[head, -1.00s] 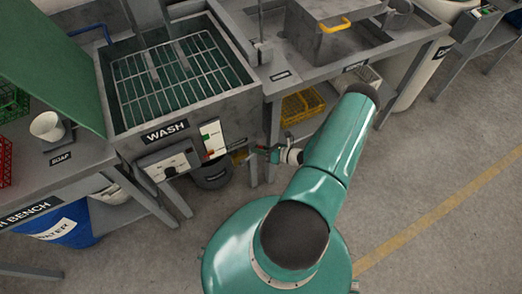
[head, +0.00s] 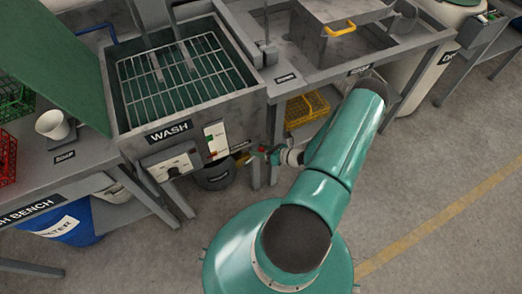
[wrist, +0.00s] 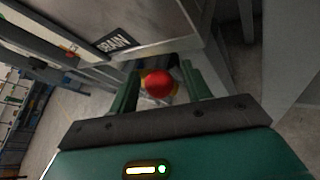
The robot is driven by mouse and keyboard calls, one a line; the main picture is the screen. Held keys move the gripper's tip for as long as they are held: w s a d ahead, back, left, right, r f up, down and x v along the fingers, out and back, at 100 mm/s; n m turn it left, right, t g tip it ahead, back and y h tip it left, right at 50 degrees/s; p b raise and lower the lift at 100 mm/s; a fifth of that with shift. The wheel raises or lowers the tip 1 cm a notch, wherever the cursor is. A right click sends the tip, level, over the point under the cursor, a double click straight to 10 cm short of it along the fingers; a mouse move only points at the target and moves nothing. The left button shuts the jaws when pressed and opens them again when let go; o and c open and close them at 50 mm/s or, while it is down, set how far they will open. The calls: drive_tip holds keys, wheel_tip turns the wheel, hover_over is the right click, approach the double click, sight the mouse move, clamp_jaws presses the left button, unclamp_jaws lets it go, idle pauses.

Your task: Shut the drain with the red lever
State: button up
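The drain lever's red ball knob (wrist: 158,85) shows in the wrist view, with a bit of yellow behind it. It sits between the two green fingers of my gripper (wrist: 160,88), which stand apart on either side. I cannot tell whether either finger touches it. The drain label (wrist: 114,43) is on the grey panel above and left of the knob. In the head view my gripper (head: 268,154) is small, low beside the front right corner of the wash tank (head: 190,108). The lever's shaft and the drain outlet are mostly hidden.
A control box (head: 170,162) and a white switch panel (head: 216,139) are on the tank's front. A dark bucket (head: 214,178) stands below. A yellow crate (head: 306,107) is under the counter to the right. The floor at right is clear.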

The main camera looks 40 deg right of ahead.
drive_tip(key=v, duration=1.3)
drive_tip(key=shift+s+r, duration=0.15)
drive_tip(key=shift+s, duration=0.2)
drive_tip(key=shift+d, duration=0.1)
